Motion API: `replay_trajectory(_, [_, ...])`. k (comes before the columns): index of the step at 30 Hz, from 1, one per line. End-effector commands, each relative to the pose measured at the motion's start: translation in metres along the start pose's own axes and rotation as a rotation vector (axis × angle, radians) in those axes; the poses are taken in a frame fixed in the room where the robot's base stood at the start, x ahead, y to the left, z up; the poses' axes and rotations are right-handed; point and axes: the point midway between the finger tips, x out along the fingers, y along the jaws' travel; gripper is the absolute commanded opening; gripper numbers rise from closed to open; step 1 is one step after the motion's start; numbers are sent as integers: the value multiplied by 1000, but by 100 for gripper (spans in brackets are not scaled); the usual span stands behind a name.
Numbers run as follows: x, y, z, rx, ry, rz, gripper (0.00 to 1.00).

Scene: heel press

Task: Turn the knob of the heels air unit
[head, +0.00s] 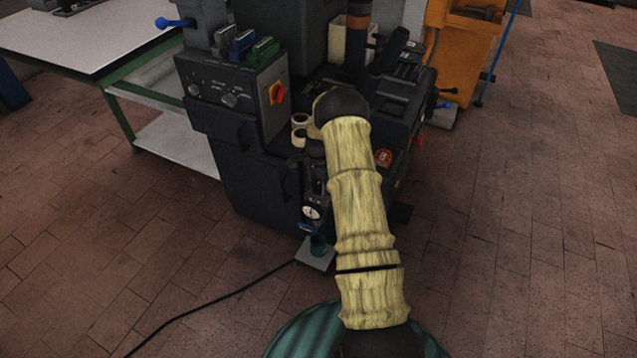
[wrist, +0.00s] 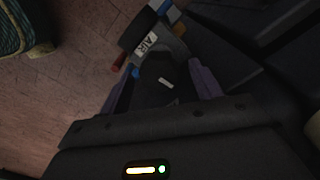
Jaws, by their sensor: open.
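The heels air unit shows in the wrist view as a dark block with a white "AIR" label (wrist: 146,45), just beyond my fingertips. It has blue, red and pale parts around it; I cannot tell for certain which is the knob. In the head view, a round white gauge (head: 312,212) is low on the machine's front, with blue parts below it. My gripper (wrist: 163,76) is open, its two purple fingers apart on either side of a dark part with a small white mark. I cannot tell whether they touch it. In the head view my arm hides most of the gripper.
The dark press (head: 262,185) carries a control panel (head: 215,92) with a red and yellow switch (head: 277,93). A white-topped table (head: 90,45) stands left and an orange machine (head: 462,45) at the back right. A black cable (head: 215,305) crosses the tiled floor, which is otherwise clear at the right.

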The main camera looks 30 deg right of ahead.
Motion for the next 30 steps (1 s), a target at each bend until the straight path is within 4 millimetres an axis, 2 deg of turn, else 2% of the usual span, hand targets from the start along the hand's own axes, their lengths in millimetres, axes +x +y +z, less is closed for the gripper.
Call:
replay_trajectory(5, [0, 0, 0, 0, 0, 0, 62])
replay_trajectory(9, [0, 0, 0, 0, 0, 0, 35])
replay_trajectory(12, [0, 0, 0, 0, 0, 0, 20])
replay_trajectory(23, [-1, 0, 0, -37, 0, 0, 20])
replay_trajectory(30, [-2, -1, 0, -148, -1, -1, 20])
